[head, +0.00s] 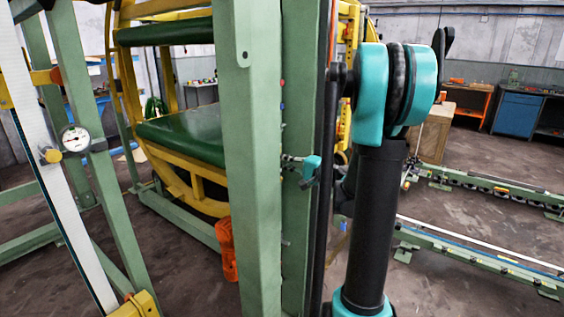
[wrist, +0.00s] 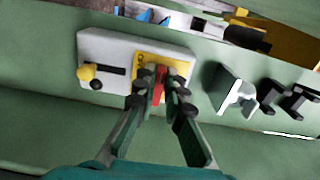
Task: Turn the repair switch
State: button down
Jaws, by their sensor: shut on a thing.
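In the wrist view a pale box (wrist: 108,45) is fixed to a green surface. Its right part carries a yellow plate (wrist: 172,62) with a red switch handle (wrist: 159,84). My gripper (wrist: 159,92) is shut on the red handle, with one finger on each side of it. The fingertips cover part of the handle and plate, and the handle's exact turn is hard to tell. At the box's left end is a yellow knob (wrist: 87,72) beside a black slot. In the head view the box and handle cannot be made out behind the green post.
In the wrist view a pale bracket (wrist: 232,92) and black fittings (wrist: 287,98) stick out to the right of the box. In the head view a green post (head: 252,150) stands close to my arm. A yellow ring frame (head: 190,185) with green platforms is behind it.

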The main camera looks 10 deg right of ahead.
dwell(0.3)
jog(key=c, duration=1.6)
grip_release()
jog(key=v, duration=1.2)
